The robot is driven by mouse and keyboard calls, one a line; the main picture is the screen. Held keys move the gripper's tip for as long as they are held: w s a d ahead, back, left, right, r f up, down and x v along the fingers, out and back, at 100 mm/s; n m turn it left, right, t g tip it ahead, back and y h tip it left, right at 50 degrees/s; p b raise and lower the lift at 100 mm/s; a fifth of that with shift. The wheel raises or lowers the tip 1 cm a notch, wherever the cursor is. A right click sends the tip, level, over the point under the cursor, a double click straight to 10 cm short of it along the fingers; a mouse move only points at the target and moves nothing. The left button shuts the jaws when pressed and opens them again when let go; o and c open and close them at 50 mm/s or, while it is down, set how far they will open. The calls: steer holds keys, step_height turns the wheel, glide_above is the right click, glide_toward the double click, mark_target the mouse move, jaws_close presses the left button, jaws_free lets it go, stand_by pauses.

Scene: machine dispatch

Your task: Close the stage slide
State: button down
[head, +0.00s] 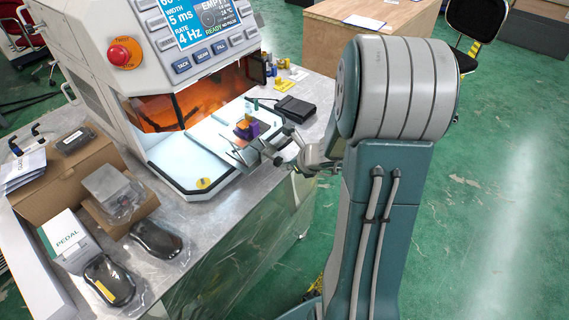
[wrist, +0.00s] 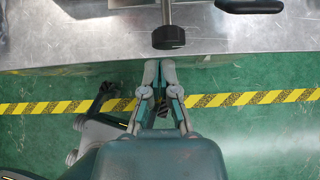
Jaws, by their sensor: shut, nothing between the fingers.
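The machine (head: 180,55) stands on a metal bench. A pale stage slide (head: 215,128) reaches out from under its orange window, with a purple and yellow piece (head: 247,127) on it. My gripper (head: 280,150) is at the front right of the slide, over the bench edge. In the wrist view my gripper (wrist: 160,62) is shut and empty, its fingertips close together. Just beyond them is a black knob (wrist: 168,37) on a metal rod, apart from the fingers. I cannot tell for sure whether this knob belongs to the slide.
A black box (head: 295,107) and small yellow pieces (head: 290,84) lie behind the slide. Cardboard boxes (head: 60,175) and a black pedal (head: 108,280) are at the left.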

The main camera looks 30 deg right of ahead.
mark_target(258, 144)
steer(key=shift+w+a, duration=0.2)
steer(key=shift+w, duration=0.25)
steer(key=w+a, duration=0.1)
steer(key=w, duration=0.4)
steer(key=w+a, duration=0.2)
steer(key=w, duration=0.3)
steer(key=w+a, duration=0.2)
steer(key=w, duration=0.2)
steer(key=shift+w+a, duration=0.2)
steer(key=shift+w, duration=0.2)
steer(key=shift+w+a+r, duration=0.1)
steer(key=shift+w+r, duration=0.05)
steer(key=shift+w, duration=0.15)
